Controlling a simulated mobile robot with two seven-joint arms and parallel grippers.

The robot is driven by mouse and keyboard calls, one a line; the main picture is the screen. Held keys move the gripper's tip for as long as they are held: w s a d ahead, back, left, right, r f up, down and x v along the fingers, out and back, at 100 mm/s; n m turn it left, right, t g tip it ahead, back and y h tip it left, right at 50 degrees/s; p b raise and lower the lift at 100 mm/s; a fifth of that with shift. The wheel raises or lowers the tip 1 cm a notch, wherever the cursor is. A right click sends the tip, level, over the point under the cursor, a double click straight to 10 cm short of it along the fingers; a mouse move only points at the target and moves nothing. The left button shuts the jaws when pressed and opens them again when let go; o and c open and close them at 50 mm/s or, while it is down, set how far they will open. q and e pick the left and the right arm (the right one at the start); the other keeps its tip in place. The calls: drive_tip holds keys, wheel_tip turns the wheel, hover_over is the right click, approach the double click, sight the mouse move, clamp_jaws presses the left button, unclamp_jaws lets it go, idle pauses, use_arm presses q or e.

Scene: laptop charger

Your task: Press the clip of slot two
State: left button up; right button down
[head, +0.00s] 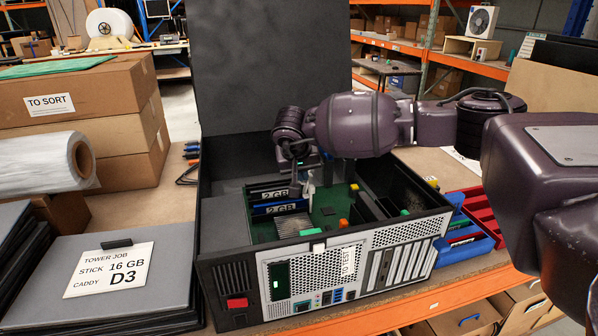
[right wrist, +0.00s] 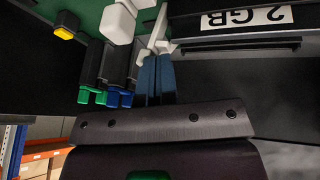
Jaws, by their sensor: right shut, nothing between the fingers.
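Two memory sticks labelled 2 GB, a rear one (head: 274,194) and a front one (head: 281,209), stand side by side in the open computer case (head: 226,262). One stick's label (right wrist: 246,18) also shows in the right wrist view. White clips (right wrist: 158,32) stand near the stick's end, right at my fingertips; I cannot tell which slot they belong to. In the head view a white clip (head: 310,186) shows beside the gripper. My right gripper (right wrist: 157,58) is shut and empty, pointing down into the case; whether it touches a clip is unclear. My left gripper is out of view.
A white block (right wrist: 118,22) and green and blue-tipped parts (right wrist: 105,97) stand close to my fingers. The case's raised lid (head: 268,65) stands behind.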

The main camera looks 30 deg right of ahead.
drive_tip(key=shift+s+d+f+y, duration=0.15)
drive_tip(key=shift+s+d+y, duration=0.05)
drive_tip(key=shift+d+y, duration=0.55)
drive_tip(key=shift+s+d+f+m+t+y, duration=0.15)
drive_tip(key=shift+d+t+y, duration=0.1)
drive_tip(key=shift+y, duration=0.2)
drive_tip(key=shift+w+d+f+m+t+y, duration=0.1)
drive_tip(key=shift+d+m+t+y, duration=0.1)
drive_tip(key=shift+y, duration=0.2)
drive_tip(key=shift+r, duration=0.1)
drive_tip(key=shift+a, duration=0.8)
